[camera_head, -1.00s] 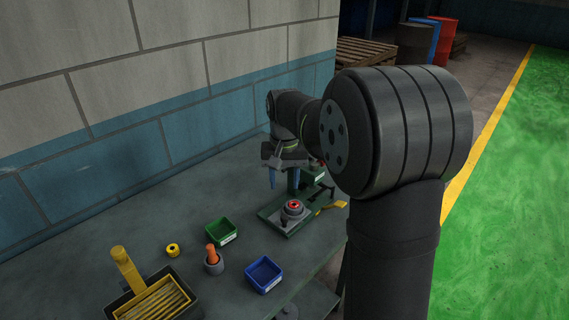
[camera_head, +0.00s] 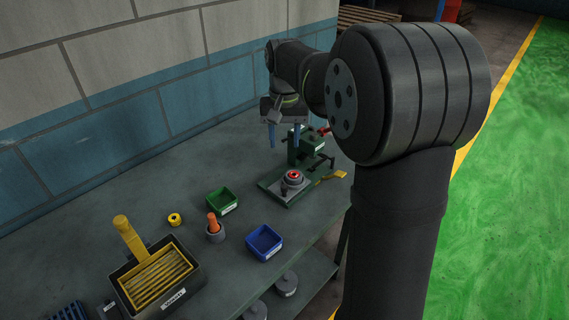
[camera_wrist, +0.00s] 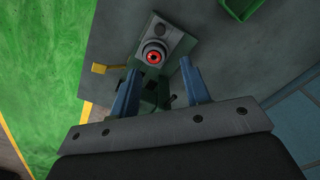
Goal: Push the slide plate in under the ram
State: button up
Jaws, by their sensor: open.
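The green press (camera_head: 306,145) with its ram head stands on the bench. The slide plate (camera_head: 272,183) is a flat grey-green plate in front of the press column. A round grey drum with a red centre (camera_head: 292,179) sits on it, out in front of the press. In the wrist view the slide plate (camera_wrist: 178,40) and drum (camera_wrist: 153,56) lie beyond the fingertips. My gripper (camera_head: 283,143) is open and empty, with its blue fingers pointing down above and behind the plate, apart from it. The wrist view shows the two fingers (camera_wrist: 160,68) spread. The ram's underside is hidden.
A yellow handle (camera_head: 335,175) sticks out right of the press. A green bin (camera_head: 222,201), blue bin (camera_head: 264,243), grey cup with orange peg (camera_head: 214,230), yellow ring (camera_head: 174,219) and black tray (camera_head: 195,277) are to the left and front. A wall stands behind the bench.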

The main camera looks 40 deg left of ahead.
aim_at(285, 186)
notch_tip(285, 186, down, 16)
jog(key=shift+f, duration=0.1)
dwell(0.4)
grip_shut()
